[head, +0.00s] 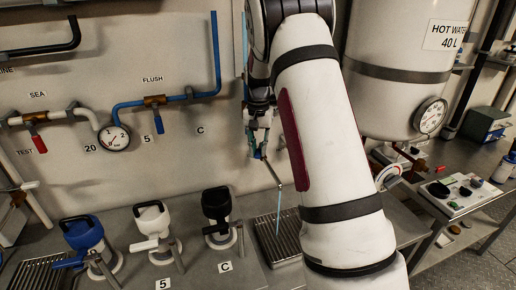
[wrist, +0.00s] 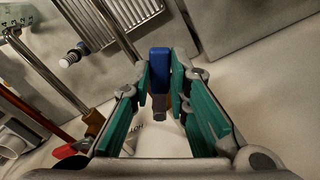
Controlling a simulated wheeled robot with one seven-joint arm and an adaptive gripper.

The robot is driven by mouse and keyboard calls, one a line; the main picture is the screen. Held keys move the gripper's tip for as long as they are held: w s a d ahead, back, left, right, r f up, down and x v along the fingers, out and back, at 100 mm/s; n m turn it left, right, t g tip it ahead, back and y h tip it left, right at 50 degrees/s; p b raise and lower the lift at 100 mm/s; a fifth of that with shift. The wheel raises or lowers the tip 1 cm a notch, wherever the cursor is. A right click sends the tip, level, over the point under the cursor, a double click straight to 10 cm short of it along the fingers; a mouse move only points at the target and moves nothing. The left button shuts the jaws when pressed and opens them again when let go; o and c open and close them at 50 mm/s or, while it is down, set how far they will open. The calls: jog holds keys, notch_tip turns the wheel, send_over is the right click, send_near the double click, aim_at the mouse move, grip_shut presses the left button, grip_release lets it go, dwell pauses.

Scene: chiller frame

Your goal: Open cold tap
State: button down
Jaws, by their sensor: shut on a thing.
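The blue tap lever (wrist: 158,72), which I take for the cold tap's, sits between my gripper's teal finger pads (wrist: 160,100) in the wrist view. The pads close on it from both sides. In the head view my gripper (head: 258,143) is at the back wall, and my own arm hides part of the tap. A thin spout (head: 272,172) reaches out below it. A pale blue streak (head: 278,214), looking like water, hangs from the spout's end over the slatted drain grid (head: 268,238).
A red lever (wrist: 70,148) with brass fitting is close to my gripper. The hot water tank (head: 395,100) stands right of my arm. Blue, white and black jug-like items (head: 216,206) stand on the counter at left. A blue FLUSH valve lever (head: 159,123) is on the wall.

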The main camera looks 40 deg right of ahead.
jog(key=shift+s+d+n, duration=0.25)
jog(key=shift+d+n, duration=0.25)
jog(key=shift+n, duration=0.65)
jog(key=shift+s+d+n, duration=0.25)
jog(key=shift+d+n, duration=0.2)
jog(key=shift+n, duration=0.65)
jog(key=shift+s+d+n, duration=0.25)
jog(key=shift+d+n, duration=0.25)
jog(key=shift+n, duration=0.65)
jog(key=shift+s+d, duration=0.1)
jog(key=shift+d, duration=0.05)
jog(key=c, duration=1.5)
grip_release()
jog(key=shift+r, duration=0.25)
notch_tip(320, 180, up, 12)
jog(key=shift+f, duration=0.2)
